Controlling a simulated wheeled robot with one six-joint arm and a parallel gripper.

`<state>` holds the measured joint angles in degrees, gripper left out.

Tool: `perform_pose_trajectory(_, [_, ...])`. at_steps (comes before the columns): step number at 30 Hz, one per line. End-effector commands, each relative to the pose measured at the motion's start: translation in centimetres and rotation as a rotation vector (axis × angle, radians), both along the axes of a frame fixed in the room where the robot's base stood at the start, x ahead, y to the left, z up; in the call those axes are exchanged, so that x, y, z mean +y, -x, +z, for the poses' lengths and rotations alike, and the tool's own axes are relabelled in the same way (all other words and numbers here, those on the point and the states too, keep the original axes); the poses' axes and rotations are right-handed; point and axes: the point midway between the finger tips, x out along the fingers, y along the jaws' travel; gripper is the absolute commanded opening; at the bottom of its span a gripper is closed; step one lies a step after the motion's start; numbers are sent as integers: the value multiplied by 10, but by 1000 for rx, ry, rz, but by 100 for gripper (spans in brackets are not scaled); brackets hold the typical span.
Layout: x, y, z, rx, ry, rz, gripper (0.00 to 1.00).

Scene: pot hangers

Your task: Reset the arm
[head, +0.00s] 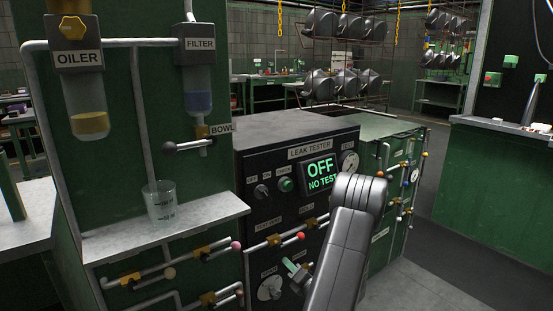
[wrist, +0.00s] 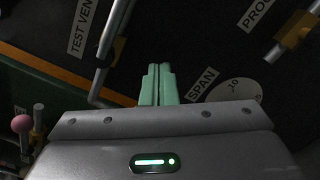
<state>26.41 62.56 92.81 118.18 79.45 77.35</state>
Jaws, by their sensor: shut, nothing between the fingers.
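My arm (head: 350,225) reaches in from the lower middle of the head view and bends down in front of the leak tester (head: 292,170). My gripper (head: 291,265) has pale green fingers and is low before the tester's front panel, near the round span dial (head: 270,288). In the wrist view my gripper (wrist: 157,84) is shut, its two fingers together with nothing between them. The span dial (wrist: 238,91) lies just right of the fingers there. I cannot tell whether the fingertips touch the panel or a pipe. The tester's display (head: 321,174) reads "OFF NO TEST".
Valve levers with coloured knobs, including a red one (head: 310,223), stick out from the panel. Left stands a green cabinet with an oiler (head: 86,100), a filter (head: 197,85) and a clear cup (head: 160,200) on a ledge. Racks of pots (head: 340,85) stand behind. Open floor (head: 440,270) lies right.

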Motion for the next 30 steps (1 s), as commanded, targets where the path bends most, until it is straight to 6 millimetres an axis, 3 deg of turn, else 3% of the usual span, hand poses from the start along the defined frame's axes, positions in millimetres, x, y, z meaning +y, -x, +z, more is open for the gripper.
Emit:
perform_pose_trajectory(24, [-54,-7,1,-518,709,4,0])
perform_pose_trajectory(30, [-77,23,6,-523,721,2,0])
